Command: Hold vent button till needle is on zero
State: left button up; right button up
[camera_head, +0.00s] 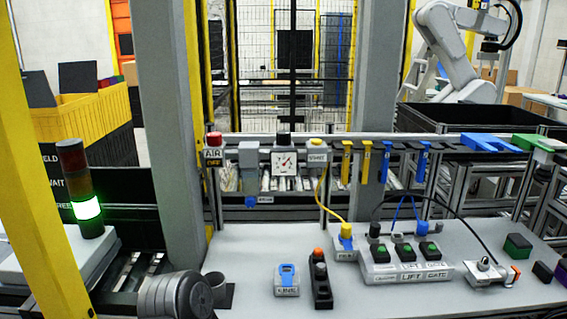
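The vent button (317,143) is a yellow cap on a grey box labelled VENT, on the rail behind the table. Nothing touches it. The pressure gauge (284,162) is a white square dial just left of it. A dark grey rounded arm link of mine shows at the bottom left. Neither gripper is in view.
A red-topped AIR OFF box (213,150) stands left of the gauge. On the table are a blue padlock-like block (287,279), an orange-topped black device (320,280) and a LIFT/GATE button box (405,262). A yellow cable (321,195) hangs below the vent box. The table's front left is fairly clear.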

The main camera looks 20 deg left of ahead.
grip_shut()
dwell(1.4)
